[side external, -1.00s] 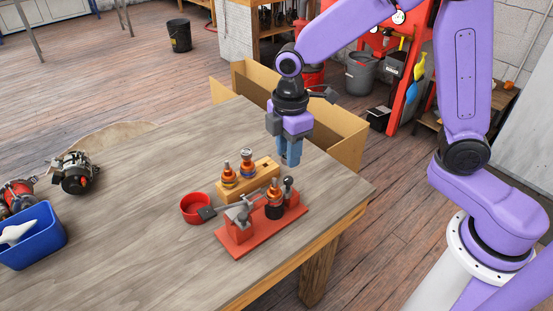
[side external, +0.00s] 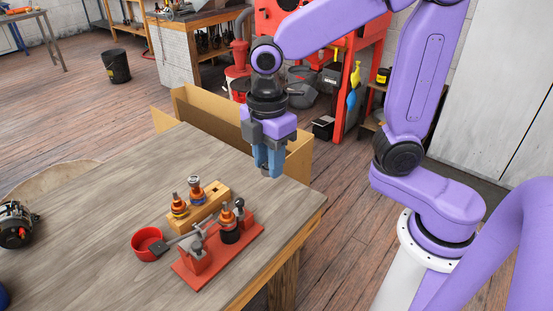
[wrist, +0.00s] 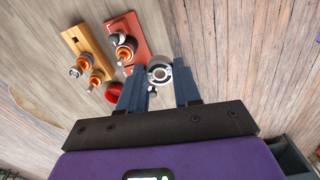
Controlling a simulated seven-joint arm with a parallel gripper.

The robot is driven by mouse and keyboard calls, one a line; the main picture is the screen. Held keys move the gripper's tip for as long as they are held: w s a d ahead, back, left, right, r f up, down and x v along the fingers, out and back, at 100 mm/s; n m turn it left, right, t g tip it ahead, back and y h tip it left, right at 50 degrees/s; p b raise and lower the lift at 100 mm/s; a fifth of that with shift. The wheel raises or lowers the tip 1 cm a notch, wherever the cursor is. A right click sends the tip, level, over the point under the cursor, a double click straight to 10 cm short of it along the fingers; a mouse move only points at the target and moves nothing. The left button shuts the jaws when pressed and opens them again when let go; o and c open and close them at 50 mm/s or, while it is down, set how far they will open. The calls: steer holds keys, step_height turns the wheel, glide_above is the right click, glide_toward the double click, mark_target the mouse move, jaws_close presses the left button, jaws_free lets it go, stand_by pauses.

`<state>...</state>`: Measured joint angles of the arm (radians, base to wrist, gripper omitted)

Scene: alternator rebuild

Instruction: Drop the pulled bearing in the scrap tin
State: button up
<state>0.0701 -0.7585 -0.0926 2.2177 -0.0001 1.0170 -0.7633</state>
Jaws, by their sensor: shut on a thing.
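My gripper (wrist: 160,90) has its two blue fingers shut on a small grey ring-shaped bearing (wrist: 159,74), which shows between the fingertips in the wrist view. In the side external view my gripper (side external: 269,172) hangs above the table's right back edge, pointing down. The bearing is hard to make out there. The red scrap tin (side external: 147,257) is a small round open bowl on the table, left of the red fixture and well to the left of my gripper. In the wrist view the tin (wrist: 112,93) is partly hidden behind the left finger.
A red fixture (side external: 191,282) with a lever and an upright part stands beside the tin. A wooden block (side external: 202,207) holding orange-and-metal parts is behind it. An open cardboard box (side external: 222,112) stands beyond the table's back edge. The table's left part is largely clear.

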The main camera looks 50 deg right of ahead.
steer(key=w+a+f+n, duration=0.1)
steer(key=w+a, duration=0.6)
steer(key=w, duration=0.1)
steer(key=n, duration=0.5)
glide_toward(143, 231)
steer(key=s, duration=0.3)
steer(key=shift+s+a+f, duration=0.1)
steer(key=shift+a+f, duration=0.05)
steer(key=shift+f, duration=0.75)
steer(key=shift+s+a+f, duration=0.1)
steer(key=shift+a+f, duration=0.05)
steer(key=shift+f, duration=0.8)
steer(key=shift+a+f, duration=0.15)
steer(key=shift+f, duration=0.75)
steer(key=shift+f, duration=0.5)
steer(key=o, duration=1.1)
steer(key=c, duration=0.4)
steer(key=shift+r, duration=0.15)
